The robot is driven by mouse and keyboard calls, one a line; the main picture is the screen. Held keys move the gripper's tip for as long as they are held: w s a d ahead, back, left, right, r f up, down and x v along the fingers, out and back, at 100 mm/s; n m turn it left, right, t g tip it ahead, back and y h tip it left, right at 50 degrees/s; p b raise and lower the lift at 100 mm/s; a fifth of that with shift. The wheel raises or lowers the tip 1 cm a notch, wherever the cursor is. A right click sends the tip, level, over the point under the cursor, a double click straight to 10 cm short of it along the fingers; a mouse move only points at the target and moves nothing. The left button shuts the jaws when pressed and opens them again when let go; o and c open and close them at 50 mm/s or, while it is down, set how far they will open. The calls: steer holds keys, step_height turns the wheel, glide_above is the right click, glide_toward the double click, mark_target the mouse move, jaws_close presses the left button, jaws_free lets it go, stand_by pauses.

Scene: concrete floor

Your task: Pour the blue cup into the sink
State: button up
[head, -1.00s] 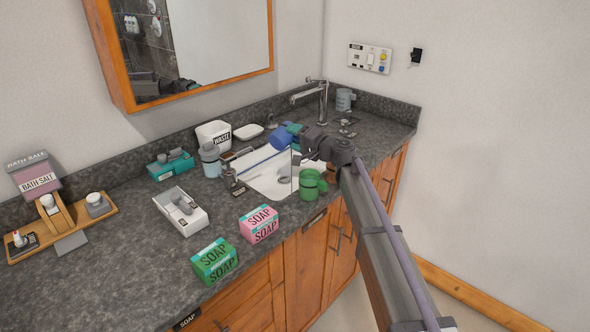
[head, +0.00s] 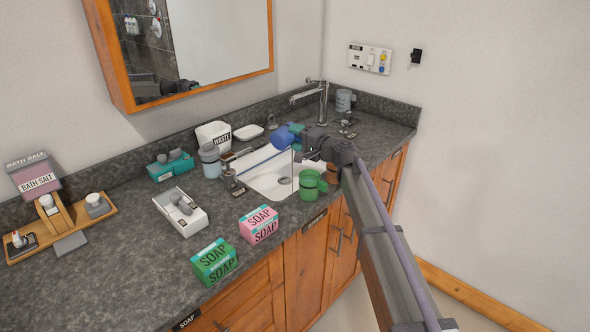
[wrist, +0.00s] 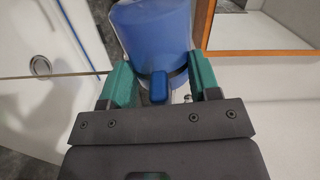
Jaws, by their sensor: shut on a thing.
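My gripper (head: 298,131) is shut on the blue cup (head: 281,138) and holds it up over the sink. The cup lies tilted on its side, with its far end pointing left in the head view. In the wrist view the blue cup (wrist: 152,35) sits between the teal fingers of my gripper (wrist: 160,85), with a blue handle toward the camera. The cup's opening and contents are hidden. The white sink (head: 268,180) is sunk into the counter below, with a drain showing. A chrome faucet (head: 323,100) stands behind it.
A green cup (head: 309,184) stands at the sink's front edge, with a brown cup (head: 331,172) beside it. Soap boxes (head: 259,225) sit on the front counter. A clear panel edge crosses the sink.

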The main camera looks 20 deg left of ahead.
mark_target(280, 133)
steer(key=shift+w+r+m, duration=0.15)
steer(key=shift+r+m, duration=0.05)
steer(key=shift+m, duration=0.4)
stand_by(0.3)
steer(key=shift+d+f+m, duration=0.1)
steer(key=shift+f+m, duration=0.15)
steer(key=shift+m, duration=0.05)
